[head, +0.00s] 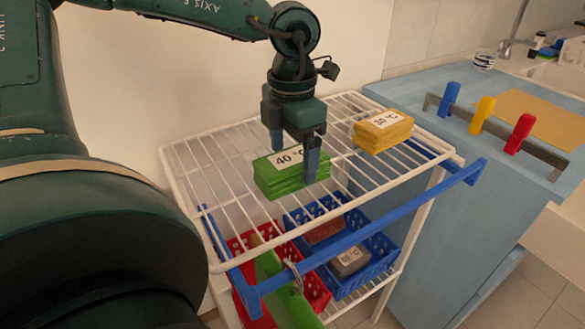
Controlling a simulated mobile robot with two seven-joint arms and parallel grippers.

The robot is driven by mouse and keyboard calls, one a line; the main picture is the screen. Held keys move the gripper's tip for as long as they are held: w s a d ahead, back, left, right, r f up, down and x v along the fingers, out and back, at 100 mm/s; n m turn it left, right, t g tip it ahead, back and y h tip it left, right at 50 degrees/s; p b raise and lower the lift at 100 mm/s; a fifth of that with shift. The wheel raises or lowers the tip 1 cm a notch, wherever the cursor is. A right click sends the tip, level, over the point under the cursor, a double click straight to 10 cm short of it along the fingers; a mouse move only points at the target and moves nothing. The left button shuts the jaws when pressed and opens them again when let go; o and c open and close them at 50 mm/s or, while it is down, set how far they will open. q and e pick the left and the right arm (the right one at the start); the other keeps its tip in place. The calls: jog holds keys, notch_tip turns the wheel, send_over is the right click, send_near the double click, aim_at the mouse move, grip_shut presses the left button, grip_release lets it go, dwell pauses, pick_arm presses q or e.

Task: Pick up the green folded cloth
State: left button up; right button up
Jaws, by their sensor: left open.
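The green folded cloth (276,184) is a thick layered stack with a white label reading 40 °C. It lies on the white wire top shelf (213,180) of a rack, in the middle of the head view. My left gripper (294,160) points down over the cloth with its two fingers apart. One finger is at the cloth's far edge, the other in front of its right end. I cannot tell whether the fingers touch it. Part of the cloth and its label is hidden behind the gripper. My right gripper is not in view.
A yellow folded cloth (382,133) labelled 30 °C lies to the right on the same shelf. Blue rails (370,232) edge the rack. Below are a red basket (317,287) and a blue basket (381,257). A blue counter (432,104) with coloured handles stands at right.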

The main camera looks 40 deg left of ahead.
pick_arm(q)
notch_tip(320, 180, down, 2)
jog(key=shift+f, duration=0.25)
jog(key=c, duration=1.1)
jog(key=shift+r, duration=0.15)
